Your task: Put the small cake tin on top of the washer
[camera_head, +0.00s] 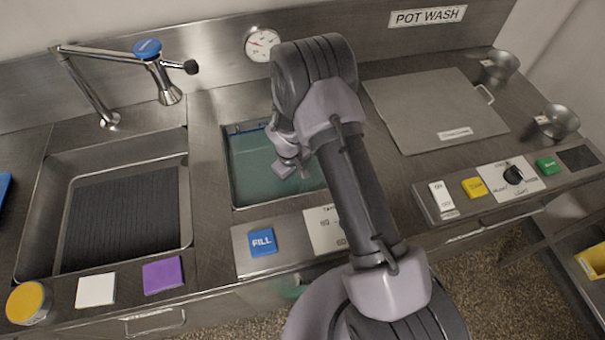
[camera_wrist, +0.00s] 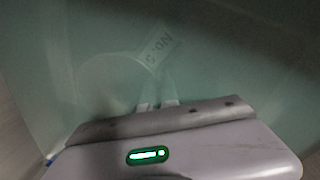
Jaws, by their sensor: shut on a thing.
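A tin-like round shape (camera_wrist: 112,82) with a white tag reading "No.5" (camera_wrist: 159,45) shows faintly through teal water in the wrist view. My gripper (camera_wrist: 158,103) is shut on its rim, with its fingertips in the water. In the head view my gripper (camera_head: 290,172) reaches down into the water-filled basin (camera_head: 232,192); the held tin is hidden there. A flat grey metal lid (camera_head: 435,105) with a small label, probably the washer's top, lies right of the basin and is bare.
Two metal tins with tags, one at the back right (camera_head: 500,64) and one at the right (camera_head: 559,121), stand beside the lid. A control panel (camera_head: 510,177) runs along the front.

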